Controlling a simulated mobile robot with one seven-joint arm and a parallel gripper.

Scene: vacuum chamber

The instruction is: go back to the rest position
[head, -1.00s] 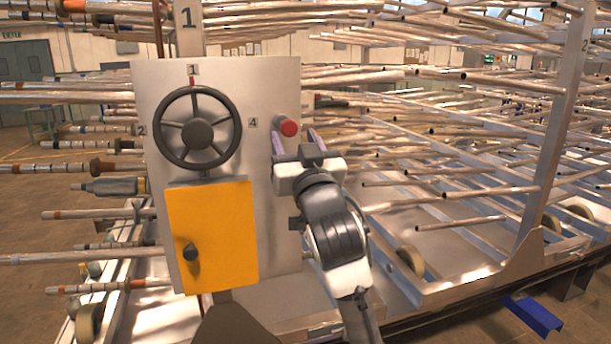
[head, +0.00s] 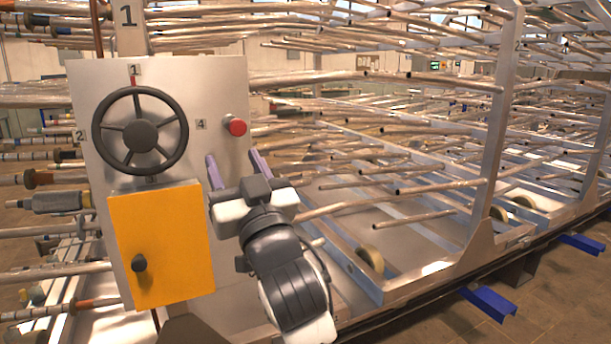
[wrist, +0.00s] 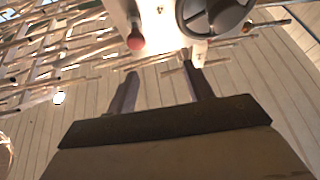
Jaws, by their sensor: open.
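My gripper (head: 234,164) is open and empty in the head view, its two purple fingers pointing up and away from me. It is in front of the lower right part of the grey panel (head: 219,86), below the red button (head: 236,127). In the wrist view the two fingers (wrist: 160,86) stand apart with nothing between them. The red button (wrist: 136,40) and the dark handwheel (wrist: 213,14) show beyond them at the top. I cannot tell the exact gap between the fingers and the panel.
The panel carries a black handwheel (head: 181,121) and a yellow door (head: 170,225) with a black knob (head: 139,263). Racks of metal tubes (head: 340,205) stick out close on the right of my arm. Blue brackets (head: 490,302) lie low at right. Open floor shows at the lower right.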

